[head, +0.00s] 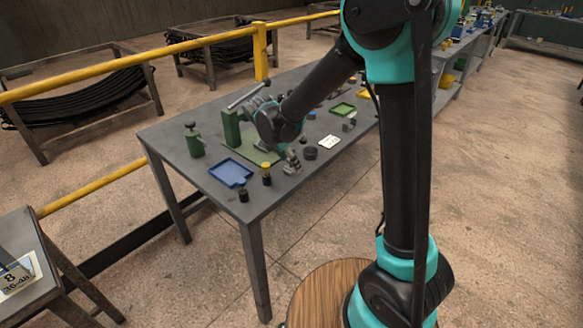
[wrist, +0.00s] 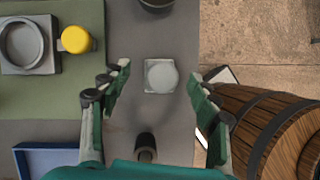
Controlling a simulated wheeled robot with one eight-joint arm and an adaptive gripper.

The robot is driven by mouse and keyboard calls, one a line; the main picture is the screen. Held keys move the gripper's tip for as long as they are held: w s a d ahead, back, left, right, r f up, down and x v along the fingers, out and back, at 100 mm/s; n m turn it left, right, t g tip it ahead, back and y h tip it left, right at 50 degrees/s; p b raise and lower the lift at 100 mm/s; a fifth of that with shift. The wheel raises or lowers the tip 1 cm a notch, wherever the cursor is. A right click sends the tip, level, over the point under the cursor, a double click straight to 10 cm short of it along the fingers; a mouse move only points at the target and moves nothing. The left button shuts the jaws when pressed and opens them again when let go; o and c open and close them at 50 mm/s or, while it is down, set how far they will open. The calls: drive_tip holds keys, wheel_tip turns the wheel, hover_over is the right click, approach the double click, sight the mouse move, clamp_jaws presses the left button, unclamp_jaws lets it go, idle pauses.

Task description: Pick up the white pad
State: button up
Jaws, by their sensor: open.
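A pale, whitish square piece with a round disc-like top (wrist: 161,77) lies on the grey table in the wrist view; it looks like the white pad. It sits between and beyond my gripper's two fingers, apart from both. My gripper (wrist: 155,84) is open and empty, pointing down at the table. In the head view my gripper (head: 290,158) is low over the front part of the table, and it partly hides what lies under it. A white card-like piece with dark marks (head: 329,142) lies farther right in the head view.
A blue tray (head: 231,173) and dark posts (head: 243,194) stand near the table's front left. A green mat with a round-holed fixture (wrist: 30,44) and a yellow-capped part (wrist: 75,39) are left. A dark post (wrist: 146,145) and dark cup (head: 310,153) flank the pale piece.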

drive_tip(key=shift+x, duration=1)
drive_tip(key=c, duration=1.2)
drive_tip(key=shift+c, duration=0.2)
drive_tip(key=shift+r, duration=0.1)
